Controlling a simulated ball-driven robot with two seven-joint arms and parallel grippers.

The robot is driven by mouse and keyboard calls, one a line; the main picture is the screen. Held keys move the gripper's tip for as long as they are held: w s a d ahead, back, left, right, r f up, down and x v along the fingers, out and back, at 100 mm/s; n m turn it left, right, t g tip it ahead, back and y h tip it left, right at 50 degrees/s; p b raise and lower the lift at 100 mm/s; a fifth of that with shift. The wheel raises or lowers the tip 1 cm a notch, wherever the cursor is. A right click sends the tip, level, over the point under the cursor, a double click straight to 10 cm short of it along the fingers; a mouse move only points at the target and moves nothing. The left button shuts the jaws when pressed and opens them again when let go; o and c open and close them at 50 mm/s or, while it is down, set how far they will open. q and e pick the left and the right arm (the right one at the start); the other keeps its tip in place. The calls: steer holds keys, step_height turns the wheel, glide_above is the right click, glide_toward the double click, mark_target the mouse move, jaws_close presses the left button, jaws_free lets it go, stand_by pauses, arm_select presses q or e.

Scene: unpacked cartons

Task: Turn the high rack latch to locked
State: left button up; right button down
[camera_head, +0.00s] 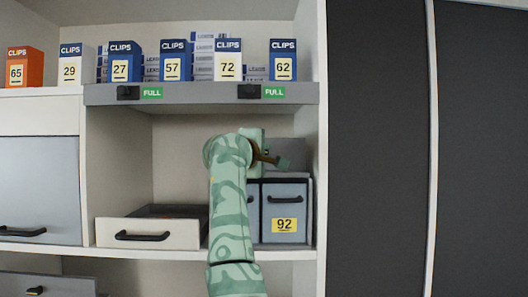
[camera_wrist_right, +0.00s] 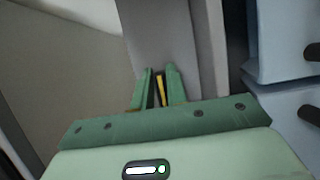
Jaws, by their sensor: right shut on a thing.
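My right arm reaches up from the bottom of the head view, and its gripper (camera_head: 277,160) is in the open bay under the grey shelf edge. In the right wrist view the gripper (camera_wrist_right: 162,85) is shut on a narrow yellow piece (camera_wrist_right: 161,90), whose far end lies close to a grey panel (camera_wrist_right: 155,30). The panel also shows behind the gripper in the head view (camera_head: 291,150). I cannot tell from the frames whether the yellow piece is the rack latch; its body and any lock marking are hidden. My left gripper is not in view.
Below the gripper stand grey-blue boxes (camera_head: 286,218) with black handles, one labelled 92. A white drawer (camera_head: 150,236) is at the left of the bay. Numbered clip boxes (camera_head: 172,61) line the shelf above, over a grey edge (camera_head: 200,94) with two FULL labels.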

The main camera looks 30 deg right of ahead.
steer(key=shift+f, duration=0.1)
stand_by(0.3)
steer(key=c, duration=1.4)
jaws_free()
steer(key=b+v, duration=0.6)
steer(key=v, duration=1)
steer(key=shift+s+a, duration=0.1)
